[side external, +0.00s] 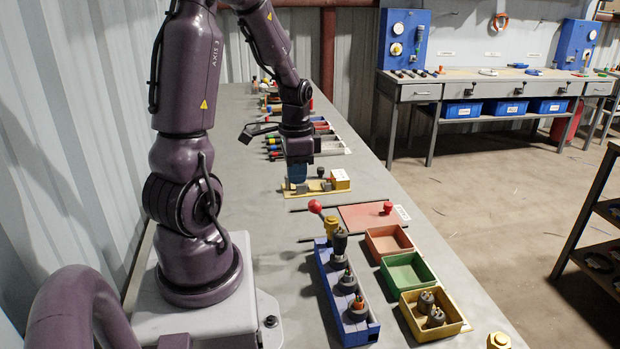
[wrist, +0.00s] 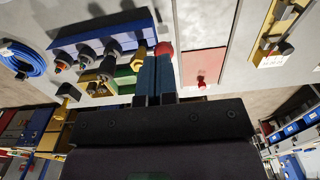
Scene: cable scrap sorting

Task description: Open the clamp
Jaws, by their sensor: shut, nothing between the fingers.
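A lever with a red ball knob (side external: 315,206) rises tilted from a yellow body (side external: 332,228) at the far end of the blue rack (side external: 328,285); it looks like the clamp. In the wrist view the red knob (wrist: 164,48) shows just beyond my fingertips, beside the yellow body (wrist: 138,56). My gripper (side external: 297,184) is shut and empty, its blue fingers pointing down, on the far side of the knob in the side view. The fingers also show in the wrist view (wrist: 155,62). I cannot tell whether they touch the knob; they look apart in the side view.
The blue rack holds several dark plugs (side external: 348,281). Red (side external: 372,256), green (side external: 390,284) and yellow (side external: 407,316) bins stand beside it. A red plate (side external: 358,219) with a red knob lies beyond. A yellow fixture (side external: 340,182) is close to my gripper.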

